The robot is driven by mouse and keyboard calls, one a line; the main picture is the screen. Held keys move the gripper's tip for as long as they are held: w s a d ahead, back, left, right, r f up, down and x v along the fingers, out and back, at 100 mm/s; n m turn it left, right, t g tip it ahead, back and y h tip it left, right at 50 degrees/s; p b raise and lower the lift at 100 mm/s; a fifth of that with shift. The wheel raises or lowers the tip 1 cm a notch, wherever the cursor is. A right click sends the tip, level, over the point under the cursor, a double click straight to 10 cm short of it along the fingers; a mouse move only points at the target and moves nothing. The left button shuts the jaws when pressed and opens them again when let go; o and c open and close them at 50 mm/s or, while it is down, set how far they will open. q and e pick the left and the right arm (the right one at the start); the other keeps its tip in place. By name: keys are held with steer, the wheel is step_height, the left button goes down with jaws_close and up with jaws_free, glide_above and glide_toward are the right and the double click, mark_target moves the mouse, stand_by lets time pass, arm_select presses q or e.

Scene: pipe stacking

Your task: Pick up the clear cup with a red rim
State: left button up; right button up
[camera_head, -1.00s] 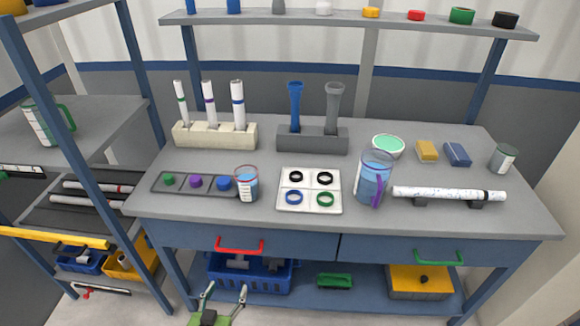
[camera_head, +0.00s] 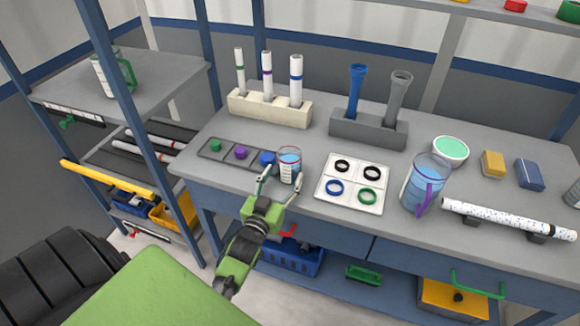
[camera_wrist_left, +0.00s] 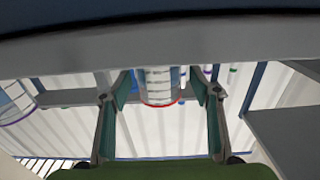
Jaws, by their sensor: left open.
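The clear cup with a red rim (camera_head: 289,160) stands upright near the front edge of the grey workbench (camera_head: 310,220). It holds blue liquid and has white markings on its side. My left gripper (camera_head: 281,183) is open at the bench's front edge, its two fingers pointing at the cup. In the left wrist view, which looks upside down, the cup (camera_wrist_left: 160,86) shows between the two spread fingers (camera_wrist_left: 163,88), with a gap on each side. How deep the cup sits between them is hard to tell. My right gripper is not in view.
Left of the cup is a dark tray (camera_head: 225,151) with green, purple and blue pieces. Right of it is a white panel with rings (camera_head: 353,184), then a blue-filled pitcher (camera_head: 422,187). Behind stand a cream tube rack (camera_head: 270,108) and a grey holder (camera_head: 368,130).

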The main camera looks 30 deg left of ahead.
mark_target(293, 152)
arm_select(q)
steer(key=x, duration=0.5)
steer(key=shift+w+d+f+p, duration=0.1)
steer(key=shift+f+p, duration=0.05)
steer(key=shift+p, duration=0.25)
steer(key=c, duration=1.1)
steer(key=shift+r, duration=1.55)
steer(key=s+d+r, duration=0.4)
steer(key=s+r, duration=0.6)
steer(key=s, duration=0.3)
steer(key=shift+s, duration=0.15)
